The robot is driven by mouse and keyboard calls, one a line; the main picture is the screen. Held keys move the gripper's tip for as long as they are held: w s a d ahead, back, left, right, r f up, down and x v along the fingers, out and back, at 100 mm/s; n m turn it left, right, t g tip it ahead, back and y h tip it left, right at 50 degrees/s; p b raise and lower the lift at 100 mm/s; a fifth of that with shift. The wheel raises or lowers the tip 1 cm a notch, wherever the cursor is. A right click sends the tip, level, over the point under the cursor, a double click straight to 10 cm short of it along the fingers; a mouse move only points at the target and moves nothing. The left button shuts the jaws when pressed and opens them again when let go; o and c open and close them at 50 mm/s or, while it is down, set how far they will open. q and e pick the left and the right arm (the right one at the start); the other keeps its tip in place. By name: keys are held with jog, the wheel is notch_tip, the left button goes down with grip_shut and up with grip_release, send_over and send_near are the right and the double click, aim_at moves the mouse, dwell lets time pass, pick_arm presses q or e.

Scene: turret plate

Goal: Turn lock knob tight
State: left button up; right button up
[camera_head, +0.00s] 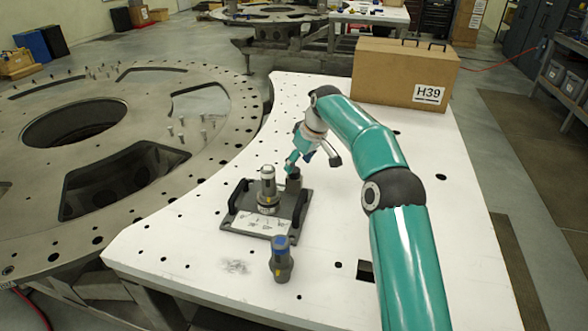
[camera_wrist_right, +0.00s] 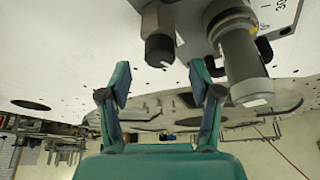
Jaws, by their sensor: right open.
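A dark plate fixture (camera_head: 240,222) with two black handles lies on the white table. A tall grey cylinder (camera_head: 267,185) stands on it. A short dark knob (camera_head: 293,182), which looks like the lock knob, stands at its back right corner. My right gripper (camera_head: 292,163) is right above this knob. In the right wrist view, the open fingers (camera_wrist_right: 161,82) are apart and empty. The black end of the knob (camera_wrist_right: 158,50) lines up with the gap between them, and I see no contact. The grey cylinder (camera_wrist_right: 243,65) is beside it. My left gripper is not in view.
A grey cylindrical part with a blue top (camera_head: 281,258) stands in front of the fixture. A cardboard box marked H39 (camera_head: 405,75) is at the table's back. A large metal ring plate (camera_head: 225,105) is on the left. The table (camera_head: 460,210) is clear right of my arm.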

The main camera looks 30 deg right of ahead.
aim_at(295, 170)
jog(key=shift+x, duration=1.8)
jog(key=c, duration=1.1)
jog(key=shift+m+h, duration=0.6)
jog(key=shift+m, duration=0.9)
jog(key=shift+c, duration=0.2)
jog(key=o, duration=1.1)
jog(key=shift+o, duration=0.2)
jog(key=v, duration=1.2)
